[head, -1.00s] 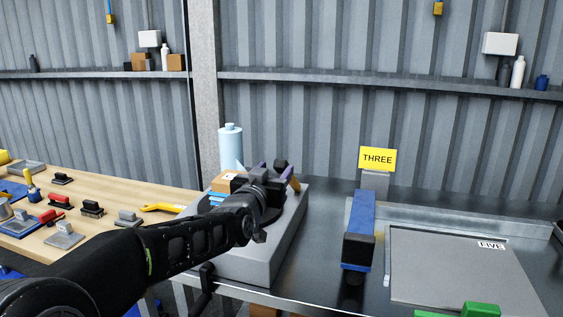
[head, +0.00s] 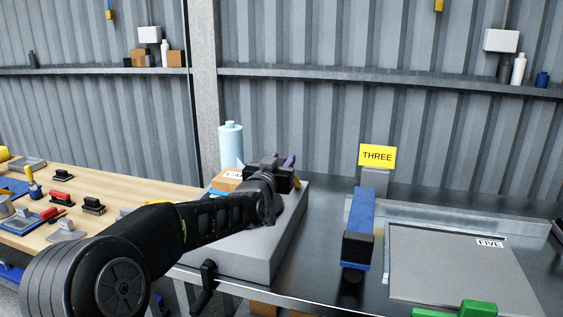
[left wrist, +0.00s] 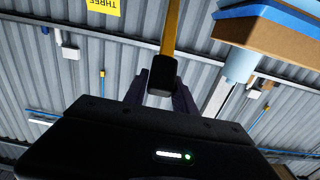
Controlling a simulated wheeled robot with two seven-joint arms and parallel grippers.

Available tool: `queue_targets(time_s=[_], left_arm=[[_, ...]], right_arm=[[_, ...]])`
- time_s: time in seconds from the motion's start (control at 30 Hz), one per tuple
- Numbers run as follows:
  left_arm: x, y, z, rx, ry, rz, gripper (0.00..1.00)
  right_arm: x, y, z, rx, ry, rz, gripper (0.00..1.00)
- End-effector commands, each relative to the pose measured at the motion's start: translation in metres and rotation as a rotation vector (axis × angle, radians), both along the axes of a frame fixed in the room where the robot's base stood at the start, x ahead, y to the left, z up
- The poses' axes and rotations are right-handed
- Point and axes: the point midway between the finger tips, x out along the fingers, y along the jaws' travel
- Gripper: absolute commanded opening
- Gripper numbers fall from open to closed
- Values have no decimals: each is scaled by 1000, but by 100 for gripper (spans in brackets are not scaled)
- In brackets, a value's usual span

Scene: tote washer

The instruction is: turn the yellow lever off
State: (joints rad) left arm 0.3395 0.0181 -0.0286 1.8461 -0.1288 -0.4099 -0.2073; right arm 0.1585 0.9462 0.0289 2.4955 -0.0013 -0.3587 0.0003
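The yellow lever (left wrist: 172,28) shows in the left wrist view as a yellow bar with a black end. That black end lies in line with the gap between the two fingers of my left gripper (left wrist: 161,98); contact with either finger cannot be made out. My right gripper is not in view.
A blue bar (head: 361,212) stands to the right below the THREE sign (head: 377,156). A black crank (head: 205,285) sticks out in front. A grey FIVE panel (head: 450,265) lies right.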

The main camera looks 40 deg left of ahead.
Motion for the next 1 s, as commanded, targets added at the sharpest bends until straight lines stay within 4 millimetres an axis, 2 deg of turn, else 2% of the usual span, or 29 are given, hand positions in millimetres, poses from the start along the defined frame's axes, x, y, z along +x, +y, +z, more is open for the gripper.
queue_targets(time_s=[0.07, 0.37, 1.0], left_arm=[[0, 0, 0, 0, 0, 0, 25], [0, 0, 0, 0, 0, 0, 0], [0, 0, 0, 0, 0, 0, 0]], right_arm=[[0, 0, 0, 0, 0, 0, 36], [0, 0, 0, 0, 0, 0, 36], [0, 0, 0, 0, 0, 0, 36]])
